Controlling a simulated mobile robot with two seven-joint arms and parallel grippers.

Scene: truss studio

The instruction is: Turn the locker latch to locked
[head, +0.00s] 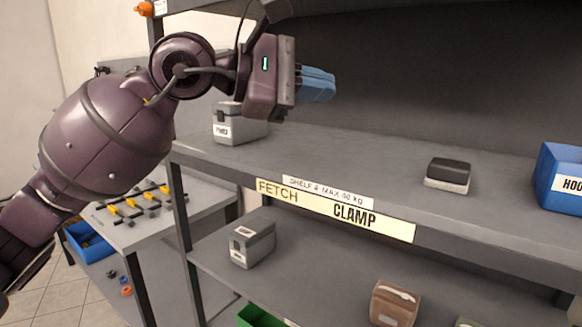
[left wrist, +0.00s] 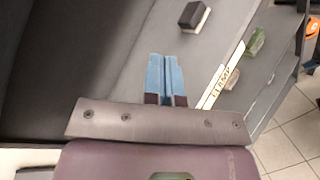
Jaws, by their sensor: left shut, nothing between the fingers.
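My left gripper (head: 317,84) is in front of the upper shelf in the head view, above the shelf board, its blue fingers pointing right. In the left wrist view its blue fingers (left wrist: 166,78) are together with nothing between them. I cannot make out a locker or a latch in either view. My right gripper is not in view.
A grey shelf (head: 330,165) labelled FETCH CLAMP holds a grey box (head: 240,126), a black-and-white block (head: 447,174) and a blue bin (head: 560,175). Below are another grey box (head: 253,243) and a brown item (head: 394,303). A workbench (head: 190,212) stands left.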

